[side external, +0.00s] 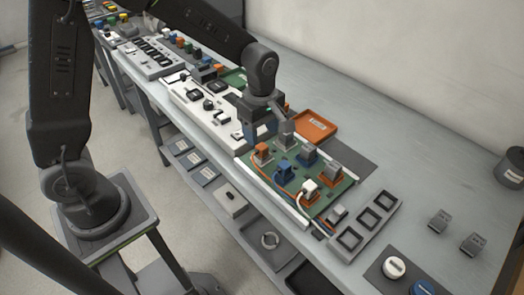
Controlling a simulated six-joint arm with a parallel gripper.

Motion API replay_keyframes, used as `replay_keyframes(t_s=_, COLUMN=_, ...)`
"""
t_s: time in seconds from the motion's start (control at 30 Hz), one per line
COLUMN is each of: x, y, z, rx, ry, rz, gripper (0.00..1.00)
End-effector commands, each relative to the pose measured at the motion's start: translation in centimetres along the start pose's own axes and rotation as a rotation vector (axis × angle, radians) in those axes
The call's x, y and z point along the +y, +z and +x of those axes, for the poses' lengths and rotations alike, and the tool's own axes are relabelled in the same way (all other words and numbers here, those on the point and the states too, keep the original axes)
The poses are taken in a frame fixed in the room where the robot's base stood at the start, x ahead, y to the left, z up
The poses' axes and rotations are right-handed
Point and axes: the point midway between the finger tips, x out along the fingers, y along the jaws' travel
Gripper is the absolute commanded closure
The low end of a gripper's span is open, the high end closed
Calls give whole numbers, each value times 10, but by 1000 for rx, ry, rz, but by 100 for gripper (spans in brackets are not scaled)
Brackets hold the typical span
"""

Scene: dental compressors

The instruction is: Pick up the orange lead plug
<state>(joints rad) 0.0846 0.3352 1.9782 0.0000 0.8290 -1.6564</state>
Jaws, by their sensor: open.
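The orange lead plug (262,151) stands at the near left corner of a green board (271,170) on the bench. An orange lead runs from it along the board's front edge. My gripper (283,126) hangs over the far left part of the board, to the right of and above the orange plug. A grey piece (286,135) shows just below it; I cannot tell whether that is a fingertip or a plug on the board. The jaws are open, but the finger gap is too small to see clearly.
A blue plug (284,174), a white plug (310,188) and grey blocks (331,172) stand close together on the board. An orange tray (313,126) lies behind it. A grey three-slot holder (362,226) is at right. Bench space beyond the tray is clear.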

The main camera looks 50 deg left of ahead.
Motion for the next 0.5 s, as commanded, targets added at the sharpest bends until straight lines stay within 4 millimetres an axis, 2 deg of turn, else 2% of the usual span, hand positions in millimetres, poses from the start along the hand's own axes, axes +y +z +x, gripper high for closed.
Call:
replay_keyframes(t_s=0.23, x=0, y=0, z=18, rx=0, ry=-2, rz=0, gripper=43)
replay_keyframes(t_s=0.5, x=4, y=-1, z=56, rx=0, ry=-2, rz=1, gripper=43)
